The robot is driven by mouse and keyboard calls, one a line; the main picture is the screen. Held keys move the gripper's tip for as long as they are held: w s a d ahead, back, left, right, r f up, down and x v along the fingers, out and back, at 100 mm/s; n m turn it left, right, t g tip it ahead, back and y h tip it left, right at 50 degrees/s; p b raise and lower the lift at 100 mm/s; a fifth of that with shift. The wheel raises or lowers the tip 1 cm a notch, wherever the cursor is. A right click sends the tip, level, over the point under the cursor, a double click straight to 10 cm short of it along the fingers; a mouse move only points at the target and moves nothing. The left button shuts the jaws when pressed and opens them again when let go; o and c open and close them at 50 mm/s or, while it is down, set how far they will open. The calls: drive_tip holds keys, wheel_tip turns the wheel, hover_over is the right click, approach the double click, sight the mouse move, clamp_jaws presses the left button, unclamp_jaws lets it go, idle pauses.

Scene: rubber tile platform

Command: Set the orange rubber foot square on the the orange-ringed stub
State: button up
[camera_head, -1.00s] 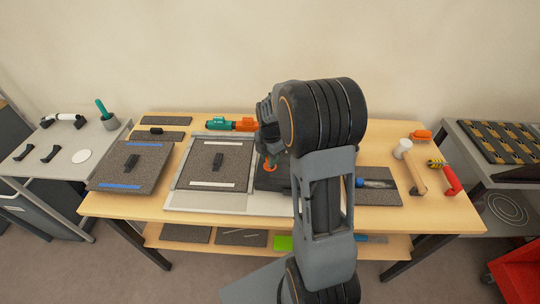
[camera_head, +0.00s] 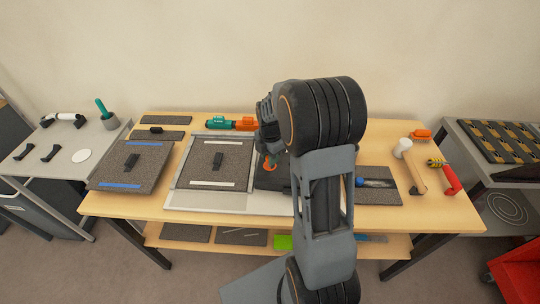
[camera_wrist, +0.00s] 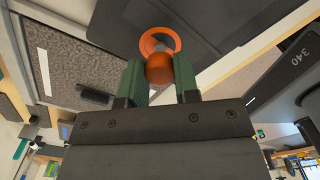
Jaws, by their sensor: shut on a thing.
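The orange rubber foot (camera_wrist: 159,70) is a rounded orange piece between the two green fingers of my gripper (camera_wrist: 158,80) in the wrist view. My gripper is shut on it. The orange-ringed stub shows as an orange ring (camera_wrist: 151,37) just beyond the foot, on a dark panel (camera_wrist: 220,22). The foot overlaps the ring's near edge in this view, and I cannot tell whether they touch. In the head view, orange (camera_head: 269,167) shows below my gripper, over the dark panel; my arm hides much of this area.
A grey speckled tile (camera_head: 190,170) in a pale frame lies left of the panel. Teal and orange tools (camera_head: 232,124) lie behind. A mallet (camera_head: 410,165) and a red-handled tool (camera_head: 447,178) lie at the right. The wooden table (camera_head: 430,212) is bare at its front right.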

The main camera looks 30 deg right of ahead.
drive_tip(key=shift+f+b, duration=0.65)
drive_tip(key=shift+f, duration=0.25)
drive_tip(key=o, duration=1)
drive_tip(key=shift+r, duration=0.1)
drive_tip(key=shift+c, duration=0.2)
wheel_tip(320, 180, up, 14)
